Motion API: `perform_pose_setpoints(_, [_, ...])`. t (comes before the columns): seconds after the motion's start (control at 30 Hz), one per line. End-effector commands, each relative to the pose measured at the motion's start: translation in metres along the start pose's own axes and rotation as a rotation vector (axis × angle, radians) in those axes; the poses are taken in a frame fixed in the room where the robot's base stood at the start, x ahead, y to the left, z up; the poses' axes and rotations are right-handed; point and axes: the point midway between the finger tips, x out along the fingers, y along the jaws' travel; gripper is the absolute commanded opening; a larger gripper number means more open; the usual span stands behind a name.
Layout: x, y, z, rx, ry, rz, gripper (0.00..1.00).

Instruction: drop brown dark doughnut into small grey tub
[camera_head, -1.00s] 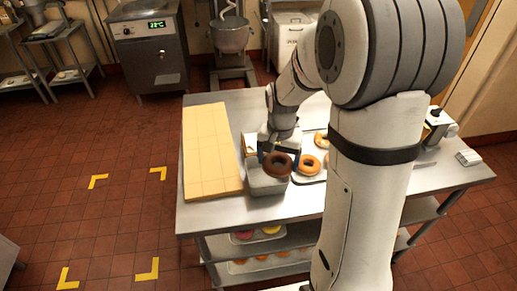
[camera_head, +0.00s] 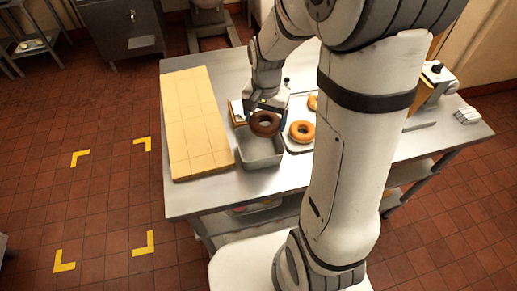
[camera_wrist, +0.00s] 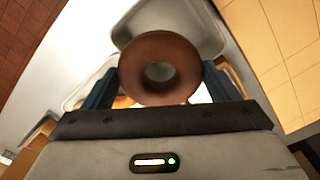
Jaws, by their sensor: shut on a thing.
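The dark brown doughnut (camera_head: 265,118) is held in my gripper (camera_head: 266,112), over the back part of the small grey tub (camera_head: 262,157). In the wrist view the doughnut (camera_wrist: 135,68) sits between the two blue fingers of my gripper (camera_wrist: 158,85), its hole facing the camera. The tub stands on the metal table, and the part of its inside that shows looks empty. The doughnut and gripper hide the tub's back edge in the head view. In the wrist view a grey container rim (camera_wrist: 190,20) shows behind the doughnut.
A tray (camera_head: 298,144) with lighter doughnuts (camera_head: 302,131) lies to the right of the tub, partly behind my arm. A pale tiled board (camera_head: 197,125) lies to the left. The metal table's front left corner (camera_head: 185,205) is bare.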

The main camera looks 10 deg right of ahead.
Motion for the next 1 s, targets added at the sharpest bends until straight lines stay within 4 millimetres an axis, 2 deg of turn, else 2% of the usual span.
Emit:
perform_pose_setpoints(0.03, [0.008,0.0,0.0,0.001,0.0,0.0,0.59])
perform_pose_setpoints(0.1, [0.01,0.001,0.0,0.001,0.0,0.0,0.59])
perform_pose_setpoints(0.37, [0.01,0.001,-0.001,0.002,0.0,0.0,0.59])
perform_pose_setpoints(0.4, [0.01,0.001,-0.001,0.002,0.0,0.0,0.84])
perform_pose_setpoints(0.6, [0.01,0.001,-0.001,0.003,0.0,0.0,1.0])
perform_pose_setpoints(0.87, [0.008,0.001,-0.001,0.003,0.001,-0.001,1.0])
perform_pose_setpoints(1.0, [-0.008,0.001,-0.002,0.003,0.004,-0.003,1.0])
